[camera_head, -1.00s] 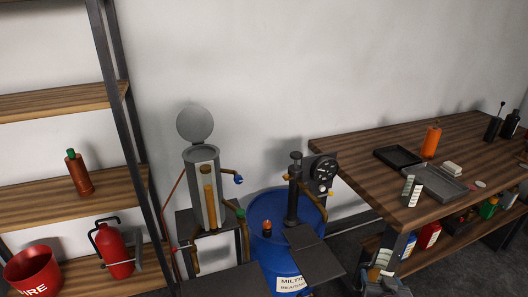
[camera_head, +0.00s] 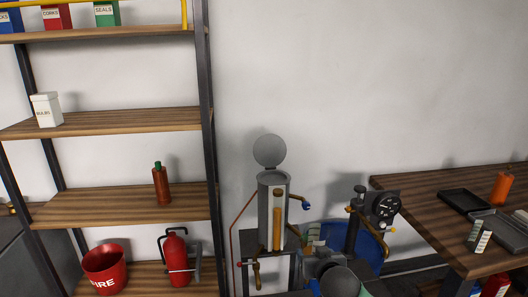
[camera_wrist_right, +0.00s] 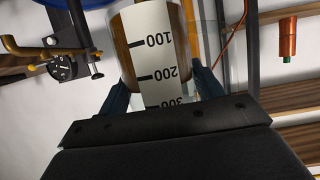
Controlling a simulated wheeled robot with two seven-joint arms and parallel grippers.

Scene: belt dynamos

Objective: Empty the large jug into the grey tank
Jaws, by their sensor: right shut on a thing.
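The large jug (camera_wrist_right: 158,45) is clear with a white scale strip marked 100, 200 and 300, and brownish colour shows beside the strip. My right gripper (camera_wrist_right: 162,88) is shut on it, with a blue finger on each side. In the head view a pale part of the jug (camera_head: 313,233) shows just beyond my right wrist, which hides the rest. The grey tank (camera_head: 264,212) stands just left of it, upright, with its round lid (camera_head: 270,151) raised and an amber sight column on its front. My left gripper is not in view.
A small jug with a scale (camera_head: 479,236) and dark trays (camera_head: 464,201) are on the wooden table at right. A blue drum (camera_head: 370,240) and a pump with a gauge (camera_head: 382,206) stand right of the tank. Shelves with a fire extinguisher (camera_head: 175,257) stand at left.

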